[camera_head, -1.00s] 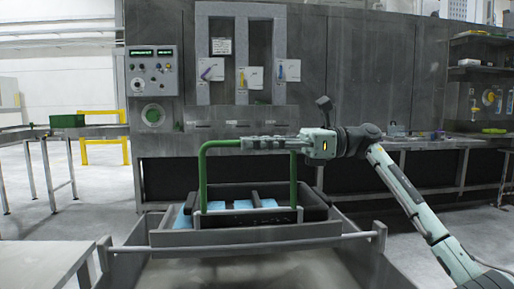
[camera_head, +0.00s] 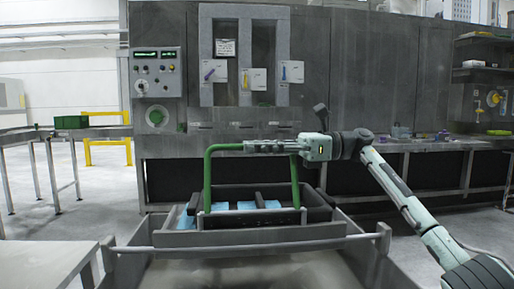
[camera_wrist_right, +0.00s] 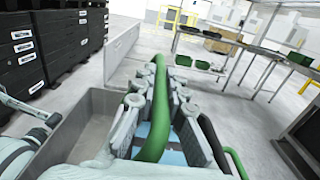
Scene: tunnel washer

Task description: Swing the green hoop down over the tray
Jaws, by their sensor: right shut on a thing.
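The green hoop (camera_head: 208,180) stands upright over the black tray (camera_head: 268,218), with one post at each side and its bar across the top. My right gripper (camera_head: 248,147) comes in from the right and is shut on the top bar. In the right wrist view the green hoop (camera_wrist_right: 161,112) runs between the fingers of my right gripper (camera_wrist_right: 152,95). Light blue pieces (camera_head: 247,205) lie in the tray, partly hidden by its walls. My left gripper is not in view.
A grey basin (camera_head: 240,262) with a front rail (camera_head: 230,247) lies in front of the tray. The grey washer wall with a control panel (camera_head: 157,72) stands behind. A pale table (camera_head: 45,264) is at the lower left, and a counter (camera_head: 430,144) runs along the right.

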